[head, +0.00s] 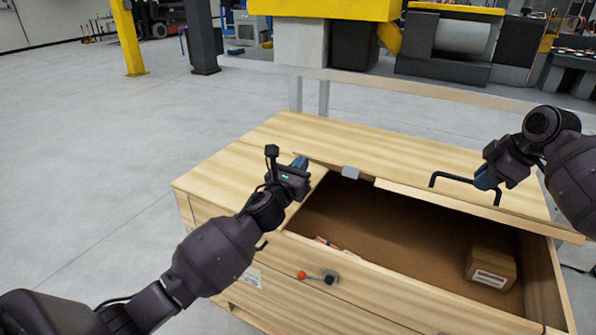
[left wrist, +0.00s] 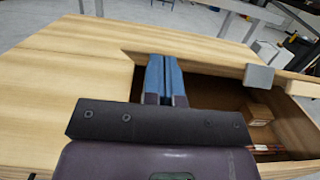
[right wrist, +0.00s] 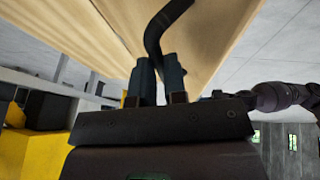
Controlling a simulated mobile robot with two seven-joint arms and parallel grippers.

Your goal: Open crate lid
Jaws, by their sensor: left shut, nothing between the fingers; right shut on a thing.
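The wooden crate (head: 218,182) stands in front of me with its lid (head: 420,165) partly raised. The opening shows the brown inside (head: 360,222). A black bar handle (head: 452,177) is on the lid. My right gripper (head: 484,180) is shut on the handle at its right part; the right wrist view (right wrist: 158,72) shows the fingers around the black bar (right wrist: 160,28). My left gripper (head: 300,163) is shut and empty at the left edge of the opening; its blue fingers (left wrist: 163,72) show together in the left wrist view.
Inside the crate are a small cardboard box (head: 491,267) and some thin reddish items (head: 335,246). A grey metal block (head: 350,172) sits at the lid's edge. A red-knobbed latch (head: 318,277) is on the front. The floor at left is clear.

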